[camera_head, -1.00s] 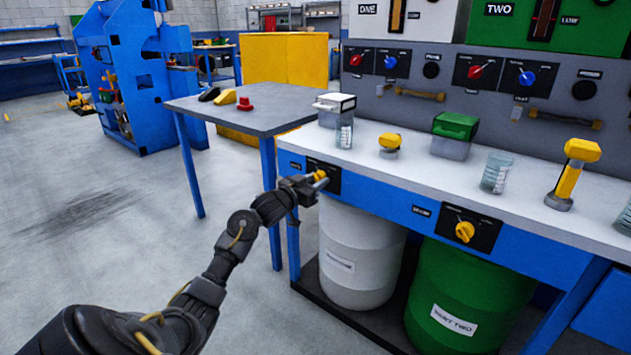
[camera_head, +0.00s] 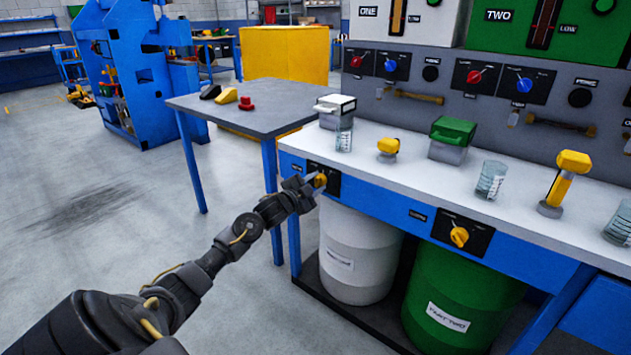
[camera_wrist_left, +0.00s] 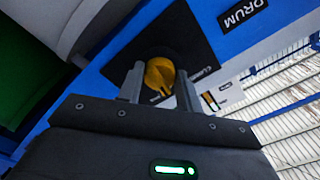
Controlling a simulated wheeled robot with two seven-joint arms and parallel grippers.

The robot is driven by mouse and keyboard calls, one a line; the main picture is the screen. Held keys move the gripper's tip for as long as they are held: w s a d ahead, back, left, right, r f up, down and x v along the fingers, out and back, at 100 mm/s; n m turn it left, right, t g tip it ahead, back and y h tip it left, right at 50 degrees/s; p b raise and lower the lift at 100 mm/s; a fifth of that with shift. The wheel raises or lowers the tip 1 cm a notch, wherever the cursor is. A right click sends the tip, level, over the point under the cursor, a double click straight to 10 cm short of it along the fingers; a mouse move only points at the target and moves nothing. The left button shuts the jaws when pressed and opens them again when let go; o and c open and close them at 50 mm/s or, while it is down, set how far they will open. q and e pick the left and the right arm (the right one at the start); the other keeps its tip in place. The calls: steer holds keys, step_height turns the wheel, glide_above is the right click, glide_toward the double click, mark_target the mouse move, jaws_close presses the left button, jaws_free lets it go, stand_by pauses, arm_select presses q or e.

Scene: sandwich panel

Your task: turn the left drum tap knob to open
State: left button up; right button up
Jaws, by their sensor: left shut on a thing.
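The left drum tap knob (camera_head: 320,181) is yellow and sits on a black plate on the blue front rail of the bench, above the white drum (camera_head: 358,255). My left gripper (camera_head: 312,184) is at this knob and shut on it. In the left wrist view the yellow knob (camera_wrist_left: 159,76) lies between the two fingers of my left gripper (camera_wrist_left: 158,88), in front of the black plate beside a "DRUM" label (camera_wrist_left: 243,14). The fingers partly hide the knob in the head view. My right gripper is not in view.
A second yellow knob (camera_head: 459,237) is on a black plate to the right, above the green drum (camera_head: 455,300). The white bench top (camera_head: 415,175) holds beakers and lidded boxes. A grey table (camera_head: 270,112) stands behind my left arm. The floor at left is clear.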

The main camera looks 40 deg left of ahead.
arm_select(q)
steer(key=m, duration=0.3)
steer(key=shift+p, duration=0.35)
steer(key=m, duration=0.3)
steer(key=shift+m+p, duration=0.3)
steer(key=shift+m, duration=0.5)
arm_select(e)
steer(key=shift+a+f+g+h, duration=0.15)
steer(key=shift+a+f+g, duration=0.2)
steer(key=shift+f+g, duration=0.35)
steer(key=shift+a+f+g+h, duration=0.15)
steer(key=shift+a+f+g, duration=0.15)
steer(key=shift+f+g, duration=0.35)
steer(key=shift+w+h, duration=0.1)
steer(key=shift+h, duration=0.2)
arm_select(q)
steer(key=o, duration=1)
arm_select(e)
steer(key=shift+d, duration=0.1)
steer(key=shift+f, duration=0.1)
